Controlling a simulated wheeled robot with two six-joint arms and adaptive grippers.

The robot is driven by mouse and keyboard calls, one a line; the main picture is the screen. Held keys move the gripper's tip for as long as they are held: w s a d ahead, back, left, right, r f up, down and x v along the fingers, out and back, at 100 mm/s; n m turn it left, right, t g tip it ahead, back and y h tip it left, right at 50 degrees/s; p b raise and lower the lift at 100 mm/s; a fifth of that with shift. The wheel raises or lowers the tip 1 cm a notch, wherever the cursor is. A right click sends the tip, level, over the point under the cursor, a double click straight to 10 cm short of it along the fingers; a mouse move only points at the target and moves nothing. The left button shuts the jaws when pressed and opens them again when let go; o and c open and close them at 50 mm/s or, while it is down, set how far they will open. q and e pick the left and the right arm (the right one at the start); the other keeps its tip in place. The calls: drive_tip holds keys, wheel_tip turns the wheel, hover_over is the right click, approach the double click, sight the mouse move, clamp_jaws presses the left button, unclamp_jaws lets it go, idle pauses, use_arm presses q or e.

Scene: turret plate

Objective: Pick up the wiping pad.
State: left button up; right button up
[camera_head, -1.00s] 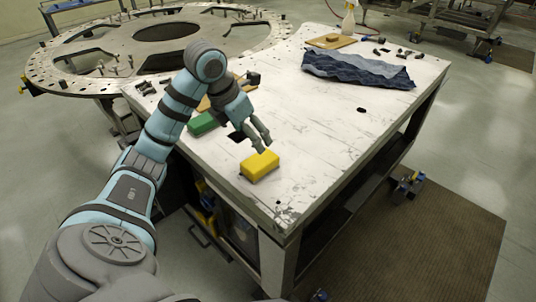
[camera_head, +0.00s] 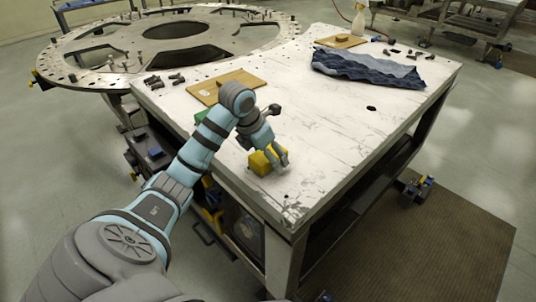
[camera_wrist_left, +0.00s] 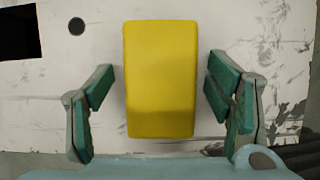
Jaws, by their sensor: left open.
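The wiping pad looks to be the yellow block (camera_head: 258,163) on the white worktable, near its front left corner. My left gripper (camera_head: 281,163) is at the block, partly covering it in the head view. In the left wrist view, the yellow block (camera_wrist_left: 160,80) lies lengthwise between the two fingers of the open left gripper (camera_wrist_left: 160,92). A gap shows on each side, so neither finger touches it. A green block (camera_head: 203,117) is mostly hidden behind my left arm. My right gripper is not in view.
The white worktable (camera_head: 345,120) carries a wooden board (camera_head: 215,88), a crumpled blue cloth (camera_head: 365,70), a spray bottle (camera_head: 359,20) and small dark parts. A large round perforated plate (camera_head: 95,70) stands behind at the left. The table's middle is clear.

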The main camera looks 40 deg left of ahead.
use_arm(q)
drive_tip(key=shift+f, duration=0.2)
drive_tip(key=shift+c, duration=0.5)
drive_tip(key=shift+s, duration=0.1)
drive_tip(key=c, duration=1.2)
drive_tip(key=shift+o, duration=0.2)
drive_tip(key=shift+r, duration=0.1)
wheel_tip(320, 180, up, 8)
drive_tip(key=shift+f+p, duration=0.1)
drive_tip(key=shift+p, duration=0.9)
wheel_tip(320, 180, up, 13)
drive_tip(key=p, duration=1.2)
drive_tip(key=shift+f, duration=0.2)
